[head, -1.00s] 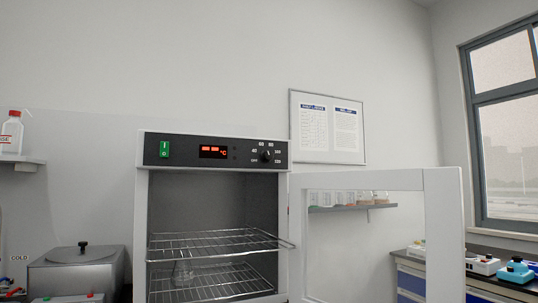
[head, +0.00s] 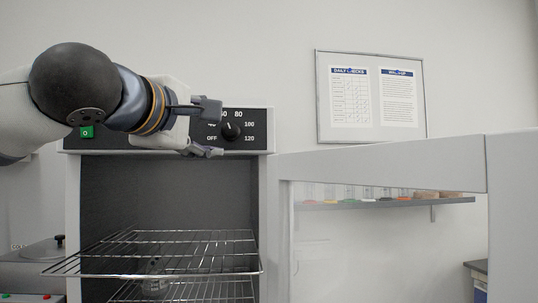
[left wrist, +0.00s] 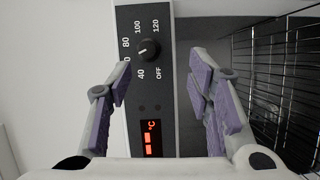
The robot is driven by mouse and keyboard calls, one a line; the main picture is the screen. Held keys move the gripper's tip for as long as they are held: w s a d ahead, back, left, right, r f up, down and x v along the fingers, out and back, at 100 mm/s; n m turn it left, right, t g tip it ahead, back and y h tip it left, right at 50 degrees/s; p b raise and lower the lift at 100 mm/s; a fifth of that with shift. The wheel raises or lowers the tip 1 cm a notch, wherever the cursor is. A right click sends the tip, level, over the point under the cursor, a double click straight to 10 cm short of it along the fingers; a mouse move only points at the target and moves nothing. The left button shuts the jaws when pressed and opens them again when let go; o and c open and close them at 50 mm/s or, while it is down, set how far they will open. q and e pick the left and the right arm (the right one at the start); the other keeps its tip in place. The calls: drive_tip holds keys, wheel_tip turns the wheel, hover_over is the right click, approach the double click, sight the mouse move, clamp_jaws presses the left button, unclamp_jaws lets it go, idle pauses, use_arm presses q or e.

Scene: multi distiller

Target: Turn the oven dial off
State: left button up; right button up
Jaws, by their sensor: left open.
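The oven dial (head: 231,131) is a round black knob on the oven's dark control panel, ringed by white numbers and OFF. It also shows in the left wrist view (left wrist: 149,50), where its white mark points towards the 40-to-80 side, away from OFF. My left gripper (head: 213,130) is open and empty, just left of the dial in the head view, with one finger above and one below. In the left wrist view, its purple-padded fingers (left wrist: 160,72) lie either side of the panel, with the dial beyond the tips. Contact cannot be told. My right gripper is out of view.
The oven door (head: 385,172) stands open to the right. Wire racks (head: 160,262) sit inside the oven, the upper one jutting out. A lit red display (left wrist: 151,138) is on the panel. A framed notice (head: 370,97) hangs on the wall.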

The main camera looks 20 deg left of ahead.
sight(229, 129)
use_arm(q)
drive_tip(key=shift+n, duration=0.3)
drive_tip(key=w+a, duration=0.1)
drive_tip(key=w, duration=0.2)
drive_tip(key=w+a+r, duration=0.1)
drive_tip(key=w, duration=0.3)
drive_tip(key=w+a, duration=0.1)
drive_tip(key=w, duration=0.2)
drive_tip(key=shift+w+r, duration=0.2)
drive_tip(key=shift+r, duration=0.15)
clamp_jaws()
